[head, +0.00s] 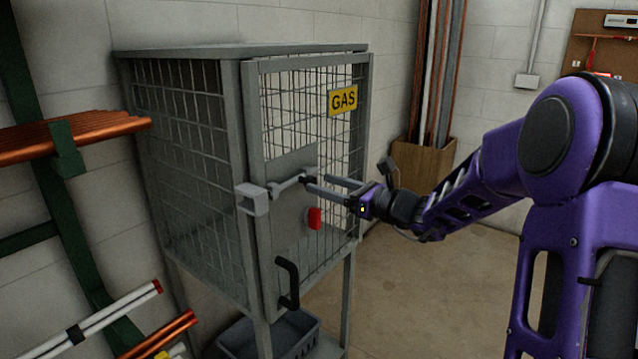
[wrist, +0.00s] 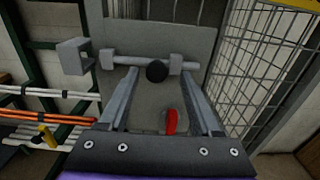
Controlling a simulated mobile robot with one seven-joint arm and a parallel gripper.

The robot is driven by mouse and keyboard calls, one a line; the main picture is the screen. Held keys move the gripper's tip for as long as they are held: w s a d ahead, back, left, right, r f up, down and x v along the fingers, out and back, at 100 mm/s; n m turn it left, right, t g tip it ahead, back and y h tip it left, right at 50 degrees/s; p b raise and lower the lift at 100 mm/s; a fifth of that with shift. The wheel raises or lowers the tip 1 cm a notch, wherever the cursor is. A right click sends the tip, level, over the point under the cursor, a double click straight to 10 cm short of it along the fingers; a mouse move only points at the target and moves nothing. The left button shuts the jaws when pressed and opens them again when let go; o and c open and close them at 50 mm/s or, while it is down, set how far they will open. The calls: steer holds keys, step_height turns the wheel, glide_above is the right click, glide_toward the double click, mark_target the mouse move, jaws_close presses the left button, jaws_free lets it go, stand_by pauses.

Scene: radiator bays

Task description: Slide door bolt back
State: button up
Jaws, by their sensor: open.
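The door bolt (head: 290,184) is a grey rod lying across a plate on the gas cage door; it also shows in the wrist view (wrist: 132,59). Its round black knob (wrist: 157,71) lies between my fingertips in that view. A grey keeper bracket (head: 252,199) stands on the frame at the left of the bolt, also in the wrist view (wrist: 74,57). In the wrist view a gap shows between the bracket and the rod's left end. My gripper (head: 332,185) is open, its fingers reaching toward the bolt. Whether they touch anything I cannot tell.
A red part (head: 314,218) sits on the door below the bolt. A black handle (head: 287,283) juts out lower down. The cage (head: 190,165) has a yellow GAS sign (head: 343,99). Copper pipes (head: 90,128) stick out at left. The floor (head: 430,290) at right is clear.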

steer(key=v, duration=1.5)
